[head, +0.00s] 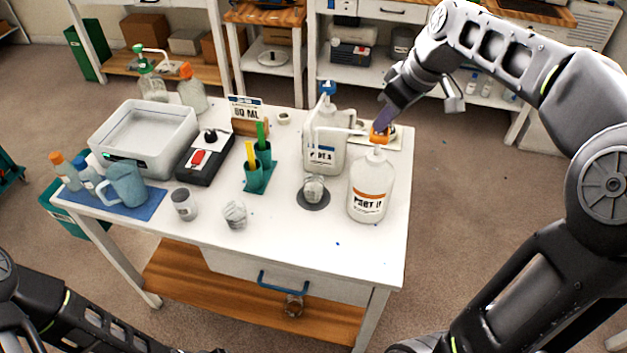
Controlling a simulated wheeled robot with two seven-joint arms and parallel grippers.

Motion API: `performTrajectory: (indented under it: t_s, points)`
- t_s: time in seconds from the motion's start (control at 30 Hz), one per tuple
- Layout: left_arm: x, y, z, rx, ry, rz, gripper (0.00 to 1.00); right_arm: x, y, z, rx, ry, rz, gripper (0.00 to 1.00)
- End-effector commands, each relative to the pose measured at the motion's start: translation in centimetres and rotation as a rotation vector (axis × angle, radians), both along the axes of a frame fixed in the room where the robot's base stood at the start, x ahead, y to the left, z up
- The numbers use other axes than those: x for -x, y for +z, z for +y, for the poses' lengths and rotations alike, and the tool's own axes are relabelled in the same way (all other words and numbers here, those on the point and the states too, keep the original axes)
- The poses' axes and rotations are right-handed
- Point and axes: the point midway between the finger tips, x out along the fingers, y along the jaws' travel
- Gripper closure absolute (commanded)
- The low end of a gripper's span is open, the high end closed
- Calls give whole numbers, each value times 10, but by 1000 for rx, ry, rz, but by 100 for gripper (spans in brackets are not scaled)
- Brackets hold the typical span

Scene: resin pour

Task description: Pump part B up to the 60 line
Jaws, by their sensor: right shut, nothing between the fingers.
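The Part B bottle (370,190), white with an orange-edged label, stands upright at the right front of the white table. Its orange pump head (380,135) is on top, with a pale spout pointing left. My right gripper (383,122) is shut, with its tips at the pump head from above; whether they touch it I cannot tell. A clear cup (314,187) sits on a dark round pad (314,202) left of the bottle; its fill level is too small to read. A card reading 60 ML (245,107) stands at the back. My left gripper is out of frame.
The Part A jug (322,150) with a blue pump stands just behind the cup. Green holders with sticks (259,165), a black device with a red switch (205,157) and a white box (143,137) fill the left.

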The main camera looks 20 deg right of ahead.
Motion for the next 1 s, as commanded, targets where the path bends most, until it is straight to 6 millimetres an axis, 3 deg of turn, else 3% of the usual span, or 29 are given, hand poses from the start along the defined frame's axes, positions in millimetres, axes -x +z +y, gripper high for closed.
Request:
performTrajectory:
  t_s: [1.0]
  points:
    - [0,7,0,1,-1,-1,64,0,9,0,0,0,1,100]
